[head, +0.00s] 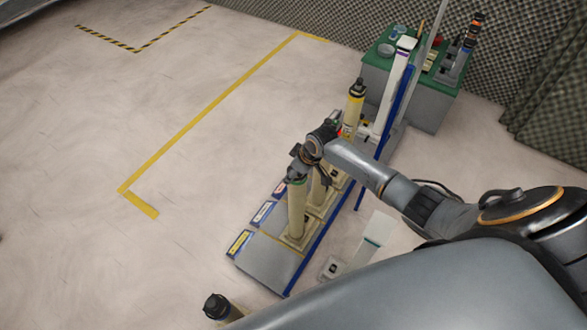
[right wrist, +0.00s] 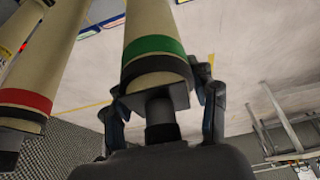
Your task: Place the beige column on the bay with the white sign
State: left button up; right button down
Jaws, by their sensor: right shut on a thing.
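The beige column with a green band (head: 297,212) stands upright at the near part of the grey rack (head: 268,262). My right gripper (head: 297,172) is at its dark top and shut on its neck; the right wrist view shows the fingers (right wrist: 165,110) around the neck below the green band (right wrist: 153,46). Small signs line the rack's left edge: a yellow one (head: 239,243), then a pale one with blue (head: 263,213) and a pale one with red (head: 281,188). I cannot tell which is the white sign. My left gripper is not in view.
A beige column with a red band (right wrist: 25,98) is close beside the held one. A green-topped table (head: 378,58) holds tools. Open floor lies left.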

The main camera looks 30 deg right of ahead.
jog(key=shift+w+r, duration=0.15)
jog(key=c, duration=0.8)
grip_release()
jog(key=shift+f, duration=0.2)
jog(key=o, duration=0.4)
jog(key=shift+s+r, duration=0.1)
jog(key=shift+s, duration=0.1)
jog(key=p+v, duration=0.2)
jog(key=v, duration=1)
